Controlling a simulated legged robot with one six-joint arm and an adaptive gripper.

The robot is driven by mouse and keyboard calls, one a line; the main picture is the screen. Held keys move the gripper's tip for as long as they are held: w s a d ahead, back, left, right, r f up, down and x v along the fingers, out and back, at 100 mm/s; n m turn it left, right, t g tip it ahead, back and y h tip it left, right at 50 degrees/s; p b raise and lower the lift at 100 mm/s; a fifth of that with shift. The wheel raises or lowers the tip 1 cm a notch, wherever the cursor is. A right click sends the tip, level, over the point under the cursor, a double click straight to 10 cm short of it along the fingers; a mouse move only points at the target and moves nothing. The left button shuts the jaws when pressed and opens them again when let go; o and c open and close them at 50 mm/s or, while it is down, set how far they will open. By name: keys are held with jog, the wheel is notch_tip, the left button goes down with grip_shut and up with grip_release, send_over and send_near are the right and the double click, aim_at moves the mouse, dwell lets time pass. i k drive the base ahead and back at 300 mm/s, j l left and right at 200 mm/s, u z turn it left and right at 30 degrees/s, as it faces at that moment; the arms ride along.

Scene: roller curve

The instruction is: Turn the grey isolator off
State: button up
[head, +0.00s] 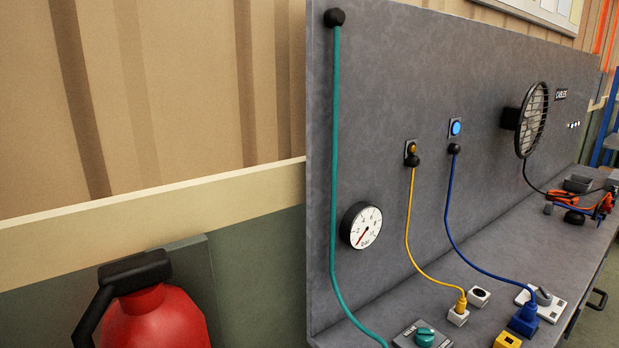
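A rotary switch with a grey knob (544,296) on a pale plate (552,310) sits on the bench at the lower right, just behind the blue plug; it looks like the grey isolator. The blue plug partly covers its plate, and I cannot read its knob position. My gripper is not in view.
A yellow plug (461,303) and a blue plug (524,318) stand in bench sockets, with cables rising to the grey back panel (430,90). A teal cable (334,180), gauge (361,225), fan (532,120) and orange cables (592,203) are around. A red extinguisher (155,318) stands left.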

aim_at(544, 298)
jog(key=z, duration=1.25)
jog(key=k+l+u, duration=0.1)
jog(key=l, duration=0.3)
jog(key=k+l, duration=0.1)
jog(key=l, duration=0.5)
jog(key=i+l, duration=0.15)
jog(key=i, duration=0.25)
jog(key=i+l, duration=0.2)
jog(key=i, duration=0.2)
jog(key=i+l, duration=0.15)
jog(key=i, duration=0.25)
